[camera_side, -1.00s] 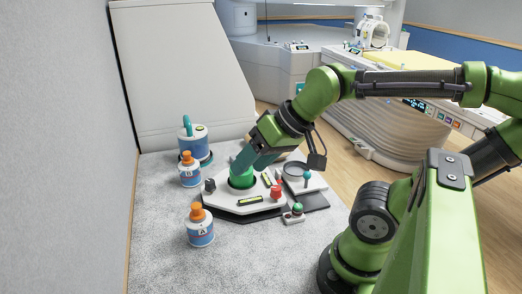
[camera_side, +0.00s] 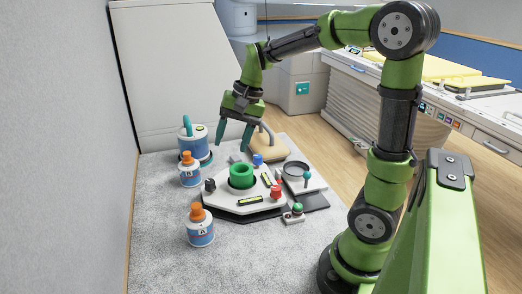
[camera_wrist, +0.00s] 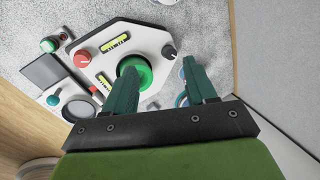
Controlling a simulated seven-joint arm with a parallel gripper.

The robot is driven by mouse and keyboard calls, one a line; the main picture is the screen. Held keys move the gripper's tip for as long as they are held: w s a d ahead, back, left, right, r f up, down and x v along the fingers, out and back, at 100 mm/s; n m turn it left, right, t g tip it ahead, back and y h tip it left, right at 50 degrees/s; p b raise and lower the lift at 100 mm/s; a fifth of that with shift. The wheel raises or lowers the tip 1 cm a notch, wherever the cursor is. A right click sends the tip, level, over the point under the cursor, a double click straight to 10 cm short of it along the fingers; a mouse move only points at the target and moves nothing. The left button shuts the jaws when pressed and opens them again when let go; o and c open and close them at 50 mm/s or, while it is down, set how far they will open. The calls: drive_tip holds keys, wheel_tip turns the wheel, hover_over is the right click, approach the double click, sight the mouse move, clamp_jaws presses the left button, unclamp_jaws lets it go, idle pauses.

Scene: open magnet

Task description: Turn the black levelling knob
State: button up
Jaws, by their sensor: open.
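The black knob (camera_side: 210,186) sits on the left corner of a white hexagonal plate (camera_side: 222,203). In the wrist view the black knob (camera_wrist: 168,51) lies beyond the fingertips, a little right of midway between them. My gripper (camera_side: 230,148) is open and empty, raised above the back of the plate and apart from the knob. In the wrist view its two teal fingers (camera_wrist: 158,58) point over the plate. A green ring-shaped holder (camera_side: 241,174) stands on the plate; the left finger partly covers it in the wrist view (camera_wrist: 142,77).
The plate also carries a red knob (camera_side: 276,191), a blue knob (camera_side: 258,159) and yellow level vials (camera_side: 250,200). Bottle A (camera_side: 200,230), bottle B (camera_side: 190,172) and a blue-white canister (camera_side: 193,142) stand left. A round dish (camera_side: 296,170) lies right. Grey mat is clear in front.

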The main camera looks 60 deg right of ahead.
sight(210, 180)
drive_tip(key=w+d+m+g+y, duration=0.2)
drive_tip(key=w+d+m, duration=0.5)
drive_tip(key=m, duration=0.2)
drive_tip(key=x, duration=1.7)
drive_tip(key=shift+w+a+r, duration=0.1)
drive_tip(key=shift+w, duration=0.1)
clamp_jaws()
drive_tip(key=shift+n, duration=0.5)
drive_tip(key=shift+w+n+g, duration=0.1)
drive_tip(key=shift+n+g, duration=0.5)
drive_tip(key=shift+n, duration=0.8)
drive_tip(key=shift+w+n+g, duration=0.1)
drive_tip(key=shift+n+g, duration=0.5)
drive_tip(key=shift+n, duration=0.8)
